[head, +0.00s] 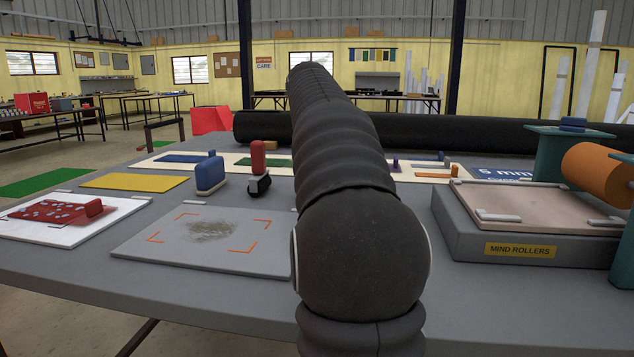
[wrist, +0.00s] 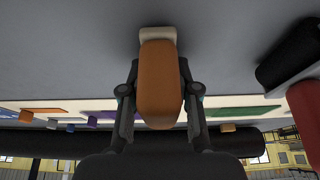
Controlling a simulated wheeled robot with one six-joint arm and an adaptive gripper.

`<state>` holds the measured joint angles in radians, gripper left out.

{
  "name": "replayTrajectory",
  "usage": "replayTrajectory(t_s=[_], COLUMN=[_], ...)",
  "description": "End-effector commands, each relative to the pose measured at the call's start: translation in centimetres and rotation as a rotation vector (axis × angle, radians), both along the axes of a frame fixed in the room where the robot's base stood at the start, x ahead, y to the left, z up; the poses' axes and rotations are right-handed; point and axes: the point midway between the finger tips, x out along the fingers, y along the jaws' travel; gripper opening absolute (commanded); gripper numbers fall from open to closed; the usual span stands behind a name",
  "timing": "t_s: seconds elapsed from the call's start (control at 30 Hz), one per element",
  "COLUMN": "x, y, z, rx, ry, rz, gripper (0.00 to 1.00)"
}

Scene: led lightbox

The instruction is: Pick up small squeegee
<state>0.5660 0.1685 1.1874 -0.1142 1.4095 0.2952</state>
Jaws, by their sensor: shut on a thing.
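The small squeegee (wrist: 160,85) shows in the wrist view as a rounded orange handle with a pale cream end. My gripper (wrist: 160,100) has a dark finger on each side of the orange handle and is shut on it. The cream end points away from my gripper toward the grey table. I cannot tell whether that end touches the table. In the head view my dark arm hides my gripper and the squeegee.
A blue-handled block (head: 210,174) and a red-handled black roller (head: 258,160) stand left of my arm, behind a grey marked board (head: 180,255). A roller press (head: 520,220) stands right. A black tube (head: 480,133) lies behind.

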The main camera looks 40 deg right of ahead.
Motion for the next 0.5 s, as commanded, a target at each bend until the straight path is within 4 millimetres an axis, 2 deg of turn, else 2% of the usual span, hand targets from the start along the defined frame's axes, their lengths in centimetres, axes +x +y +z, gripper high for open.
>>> replayTrajectory(t_s=[0.17,0.3,0.5], x=[0.1,0.1,-3.9], y=[0.0,0.0,-2.4], z=[1.5,3.6,6.4], rx=[-0.001,-0.002,-0.002], ry=[-0.002,-0.003,-0.002], rz=[0.0,0.0,-0.006], gripper=[0.0,0.0,0.0])
